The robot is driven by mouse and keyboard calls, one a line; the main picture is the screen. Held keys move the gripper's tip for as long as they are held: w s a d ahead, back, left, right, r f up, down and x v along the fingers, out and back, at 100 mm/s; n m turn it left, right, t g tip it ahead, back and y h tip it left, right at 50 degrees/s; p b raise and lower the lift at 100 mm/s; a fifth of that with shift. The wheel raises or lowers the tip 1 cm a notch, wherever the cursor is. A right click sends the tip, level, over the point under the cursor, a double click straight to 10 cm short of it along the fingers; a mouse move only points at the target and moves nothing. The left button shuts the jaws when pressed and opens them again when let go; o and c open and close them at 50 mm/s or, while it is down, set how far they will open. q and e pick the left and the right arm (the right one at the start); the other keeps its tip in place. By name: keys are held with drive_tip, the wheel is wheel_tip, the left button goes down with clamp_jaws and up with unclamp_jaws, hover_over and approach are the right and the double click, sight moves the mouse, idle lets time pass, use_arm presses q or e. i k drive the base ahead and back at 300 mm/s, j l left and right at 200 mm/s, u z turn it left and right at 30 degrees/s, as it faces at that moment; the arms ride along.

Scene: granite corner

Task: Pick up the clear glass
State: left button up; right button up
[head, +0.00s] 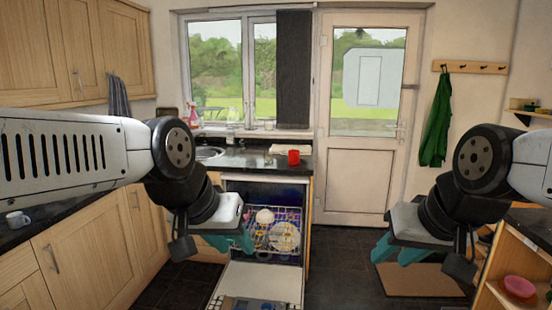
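A small, pale, see-through object that looks like the clear glass (269,124) stands on the windowsill behind the far counter; it is too small to be sure of. My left gripper (231,241), with teal fingers, hangs in front of the open dishwasher, well nearer to me than the sill. Its fingers look apart, with nothing seen between them. My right gripper (398,250) hangs at the right in front of the door, its teal fingers apart and empty. Both are away from the glass.
A red mug (293,157) stands on the dark far counter (245,160) near the sink (208,152). The dishwasher (262,280) is open below, with dishes in its rack (262,240). A white cup (17,219) is at far left. Wooden shelves (515,265) stand at right.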

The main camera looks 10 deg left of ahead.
sight(268, 152)
drive_tip(key=i+l+z, duration=0.4)
drive_tip(key=i+l, duration=0.55)
drive_tip(key=i, duration=0.25)
drive_tip(key=i+l, duration=0.25)
drive_tip(key=i, duration=0.3)
drive_tip(key=i+u, duration=0.5)
drive_tip(key=i+l+u, duration=0.2)
drive_tip(key=i+u, duration=0.3)
drive_tip(key=i+l+u, duration=0.35)
drive_tip(key=u, duration=0.15)
drive_tip(key=i+l+u, duration=0.2)
drive_tip(key=u, duration=0.2)
drive_tip(key=i+l+u, duration=0.2)
drive_tip(key=u, duration=0.25)
drive_tip(key=i+l+u, duration=0.1)
drive_tip(key=l+u, duration=0.3)
drive_tip(key=i+l+u, duration=0.1)
drive_tip(key=l+u, duration=0.15)
drive_tip(key=u, duration=0.2)
drive_tip(key=l+u, duration=0.8)
drive_tip(key=l, duration=0.15)
